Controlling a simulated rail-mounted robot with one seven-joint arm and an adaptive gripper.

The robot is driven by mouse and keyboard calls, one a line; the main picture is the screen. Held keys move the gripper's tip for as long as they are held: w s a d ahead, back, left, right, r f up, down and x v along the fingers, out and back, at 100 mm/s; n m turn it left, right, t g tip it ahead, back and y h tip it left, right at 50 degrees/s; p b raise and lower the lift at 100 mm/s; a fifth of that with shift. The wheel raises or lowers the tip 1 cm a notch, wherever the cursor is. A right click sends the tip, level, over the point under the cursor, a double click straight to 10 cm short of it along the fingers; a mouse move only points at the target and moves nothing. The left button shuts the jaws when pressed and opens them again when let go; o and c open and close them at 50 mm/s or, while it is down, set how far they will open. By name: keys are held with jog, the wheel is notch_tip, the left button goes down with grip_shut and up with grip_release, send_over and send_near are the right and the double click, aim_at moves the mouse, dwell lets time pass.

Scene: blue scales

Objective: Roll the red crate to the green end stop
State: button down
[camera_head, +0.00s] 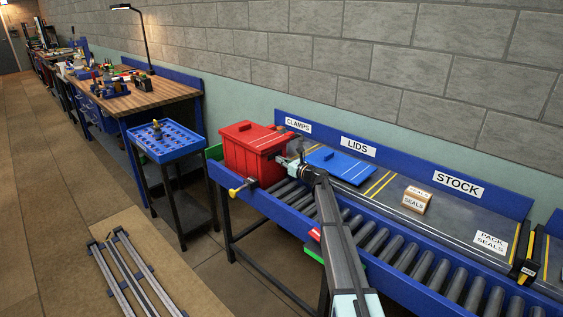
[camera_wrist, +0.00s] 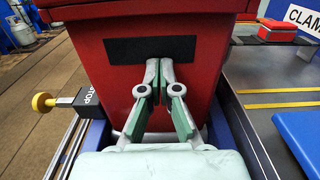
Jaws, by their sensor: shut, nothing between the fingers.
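The red crate (camera_head: 256,158) stands upright near the left end of the roller conveyor (camera_head: 374,235). The green end stop (camera_head: 214,152) shows just left of the crate in the head view; I cannot tell whether they touch. The crate hides the stop in the wrist view. My gripper (camera_head: 292,161) is shut and empty at the crate's right-hand face. In the wrist view its closed fingertips (camera_wrist: 159,62) point at the crate's face (camera_wrist: 204,78), over the lower edge of a dark panel. They look at or very near the face; exact contact is unclear.
A black block marked STOP with a yellow knob (camera_head: 236,191) sits on the conveyor's front rail, beside the crate. A blue lid (camera_head: 340,165) and a seals box (camera_head: 416,199) lie on the shelf behind the rollers. A blue tray cart (camera_head: 168,142) stands left of the conveyor.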

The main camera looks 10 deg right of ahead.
jog(key=b+x, duration=0.1)
jog(key=x, duration=1)
jog(key=shift+r, duration=0.15)
